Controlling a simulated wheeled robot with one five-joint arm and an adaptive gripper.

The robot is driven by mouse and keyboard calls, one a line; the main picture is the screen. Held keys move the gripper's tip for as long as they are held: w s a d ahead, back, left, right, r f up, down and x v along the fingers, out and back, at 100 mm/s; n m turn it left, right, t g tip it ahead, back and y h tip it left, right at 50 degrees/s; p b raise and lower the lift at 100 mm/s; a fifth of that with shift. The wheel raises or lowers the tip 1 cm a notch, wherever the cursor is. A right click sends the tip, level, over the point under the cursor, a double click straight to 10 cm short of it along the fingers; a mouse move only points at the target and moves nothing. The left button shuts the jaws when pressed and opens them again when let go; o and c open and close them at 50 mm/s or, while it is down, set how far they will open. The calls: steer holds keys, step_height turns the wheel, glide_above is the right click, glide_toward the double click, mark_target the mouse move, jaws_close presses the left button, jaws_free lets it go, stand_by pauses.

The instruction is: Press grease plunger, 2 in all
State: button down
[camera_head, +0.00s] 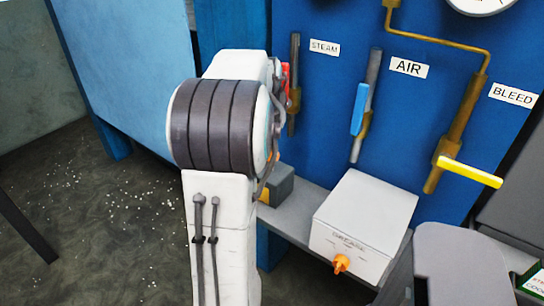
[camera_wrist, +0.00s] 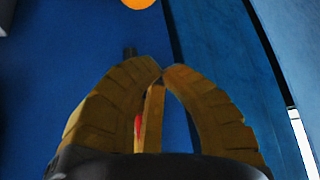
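The grease unit (camera_head: 366,225) is a pale box with a "GREASE" label on a grey shelf. Its orange plunger (camera_head: 341,263) sticks out low on the front face. My gripper is hidden behind my arm in the head view. In the wrist view my gripper (camera_wrist: 164,69) has its two yellow-brown fingers curved together, tips touching or nearly so. A brass part (camera_wrist: 153,118) with a red piece shows in the gap between the fingers; I cannot tell whether they touch it. An orange round thing (camera_wrist: 139,3) is cut off at the top edge.
The blue panel carries a steam valve with a red handle (camera_head: 286,78), partly behind my arm, an air valve with a blue handle (camera_head: 359,109) and a bleed valve with a yellow handle (camera_head: 470,172).

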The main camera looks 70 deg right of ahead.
mark_target(272, 155)
steer(key=shift+f+b, duration=2.35)
steer(key=shift+f, duration=0.65)
steer(key=shift+f, duration=0.15)
steer(key=shift+f+b, duration=0.25)
steer(key=shift+b, duration=0.15)
